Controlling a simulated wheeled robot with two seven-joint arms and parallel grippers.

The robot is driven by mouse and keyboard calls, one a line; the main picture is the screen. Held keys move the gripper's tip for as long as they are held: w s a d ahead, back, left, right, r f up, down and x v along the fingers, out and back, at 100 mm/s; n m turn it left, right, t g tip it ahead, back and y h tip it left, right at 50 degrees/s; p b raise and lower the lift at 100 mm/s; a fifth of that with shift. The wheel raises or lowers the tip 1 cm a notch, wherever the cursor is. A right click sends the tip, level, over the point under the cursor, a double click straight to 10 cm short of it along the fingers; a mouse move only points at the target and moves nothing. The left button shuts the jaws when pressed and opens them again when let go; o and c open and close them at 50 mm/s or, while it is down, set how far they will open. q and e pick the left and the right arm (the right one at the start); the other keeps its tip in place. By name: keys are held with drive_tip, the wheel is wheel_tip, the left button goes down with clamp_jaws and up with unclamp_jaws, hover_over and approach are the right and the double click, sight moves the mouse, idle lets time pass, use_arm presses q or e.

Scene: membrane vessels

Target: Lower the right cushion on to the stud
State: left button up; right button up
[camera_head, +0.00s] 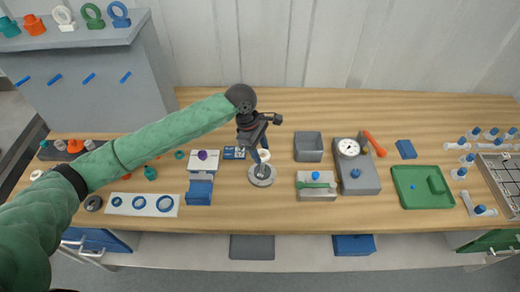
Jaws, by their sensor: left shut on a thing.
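My left gripper (262,148) reaches in from the left and points down above a grey round stand (262,178) near the middle of the table. It is shut on a small pale round piece (264,156), which may be the cushion. The piece is at the top of the stand's short post. I cannot tell whether the two touch, and the stud is not clearly visible. My right gripper is not in view.
Left of the stand are a blue block (200,188) and a white plate with blue rings (118,204). To the right are a grey open box (308,147), a grey block with a dial (362,178) and a green tray (400,200).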

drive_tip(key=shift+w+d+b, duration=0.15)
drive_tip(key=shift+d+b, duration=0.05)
drive_tip(key=shift+b, duration=0.1)
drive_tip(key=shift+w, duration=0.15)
